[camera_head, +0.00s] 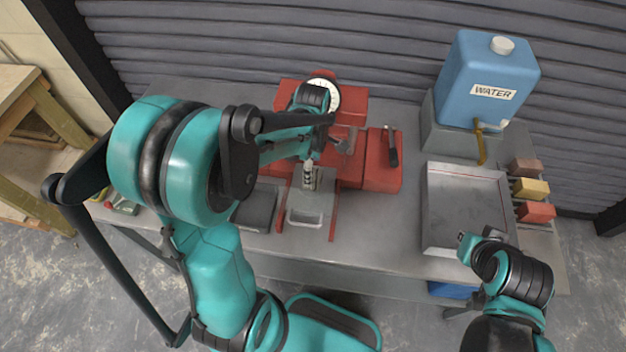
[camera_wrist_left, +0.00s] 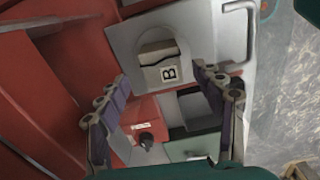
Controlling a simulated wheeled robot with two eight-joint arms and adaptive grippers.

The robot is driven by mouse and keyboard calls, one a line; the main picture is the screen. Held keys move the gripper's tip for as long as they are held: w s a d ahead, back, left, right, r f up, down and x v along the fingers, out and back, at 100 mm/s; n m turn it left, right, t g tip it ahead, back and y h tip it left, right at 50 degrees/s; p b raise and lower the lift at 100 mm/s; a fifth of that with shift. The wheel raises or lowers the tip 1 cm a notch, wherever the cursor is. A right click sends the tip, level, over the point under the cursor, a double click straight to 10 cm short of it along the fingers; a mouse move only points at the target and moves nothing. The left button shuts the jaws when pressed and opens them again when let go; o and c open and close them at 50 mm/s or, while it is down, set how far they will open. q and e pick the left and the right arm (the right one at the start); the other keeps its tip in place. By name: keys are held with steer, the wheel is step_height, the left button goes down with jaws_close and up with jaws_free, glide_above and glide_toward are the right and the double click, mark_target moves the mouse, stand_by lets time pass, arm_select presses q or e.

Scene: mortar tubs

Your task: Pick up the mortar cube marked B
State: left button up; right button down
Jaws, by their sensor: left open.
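The mortar cube marked B (camera_wrist_left: 158,58) is a grey-beige block with a black B on a white label. In the left wrist view it sits on a light grey plate (camera_wrist_left: 213,45) with a handle; the plate also shows in the head view (camera_head: 306,216). My left gripper (camera_wrist_left: 161,76) is open, its two fingers apart below the cube in that picture, not visibly closed on it.
A red machine (camera_head: 382,165) with a dial (camera_head: 326,95) stands behind the plate. An empty metal tray (camera_head: 466,208) lies to the right. A blue water tank (camera_head: 487,78) stands at the back right. Brown, yellow (camera_head: 531,188) and red blocks sit at the right edge.

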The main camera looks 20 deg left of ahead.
arm_select(q)
step_height(320, 180, down, 5)
steer(key=shift+s+b, duration=0.1)
steer(key=shift+b, duration=0.6)
steer(key=c, duration=1.5)
steer(key=shift+o, duration=0.2)
steer(key=shift+r, duration=0.1)
